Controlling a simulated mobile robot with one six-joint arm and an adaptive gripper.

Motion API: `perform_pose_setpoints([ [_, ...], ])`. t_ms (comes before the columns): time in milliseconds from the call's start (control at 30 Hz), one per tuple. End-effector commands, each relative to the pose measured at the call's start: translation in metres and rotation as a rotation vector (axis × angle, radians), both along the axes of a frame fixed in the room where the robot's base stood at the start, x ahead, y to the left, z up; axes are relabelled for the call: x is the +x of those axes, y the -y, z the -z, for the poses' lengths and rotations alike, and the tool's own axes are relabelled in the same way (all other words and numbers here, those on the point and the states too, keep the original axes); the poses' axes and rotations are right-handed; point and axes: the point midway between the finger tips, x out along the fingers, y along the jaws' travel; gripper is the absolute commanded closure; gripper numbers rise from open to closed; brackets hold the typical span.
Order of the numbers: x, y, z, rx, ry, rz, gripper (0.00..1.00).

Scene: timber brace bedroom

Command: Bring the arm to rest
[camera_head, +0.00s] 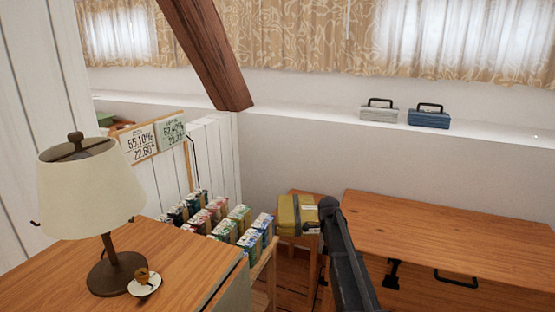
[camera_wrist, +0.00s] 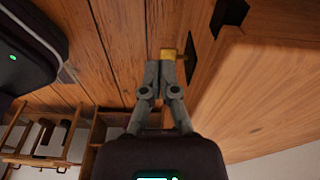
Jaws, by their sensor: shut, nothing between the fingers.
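My gripper (camera_wrist: 167,72) shows in the wrist view with its two grey fingers together and nothing held between them. Wooden boards lie behind the gripper. In the head view a dark link of my arm reaches up at the lower middle, in front of the wooden chest (camera_head: 450,228). The gripper itself cannot be made out in that view.
A yellow case (camera_head: 298,215) stands beside the chest on a wooden stand. Several cartons (camera_head: 238,218) stand left of it. A lamp (camera_head: 90,195) and a small white dish (camera_head: 145,284) are on the desk (camera_head: 185,262). Grey (camera_head: 379,112) and blue (camera_head: 429,118) boxes sit on the ledge.

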Motion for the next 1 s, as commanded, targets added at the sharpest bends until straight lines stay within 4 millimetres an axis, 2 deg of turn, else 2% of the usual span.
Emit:
perform_pose_setpoints([
  [267, -0.055, -0.011, 0.0, 0.031, -0.025, -0.312, 1.0],
  [1000, -0.215, -0.044, 0.001, 0.106, -0.076, -1.388, 1.0],
])
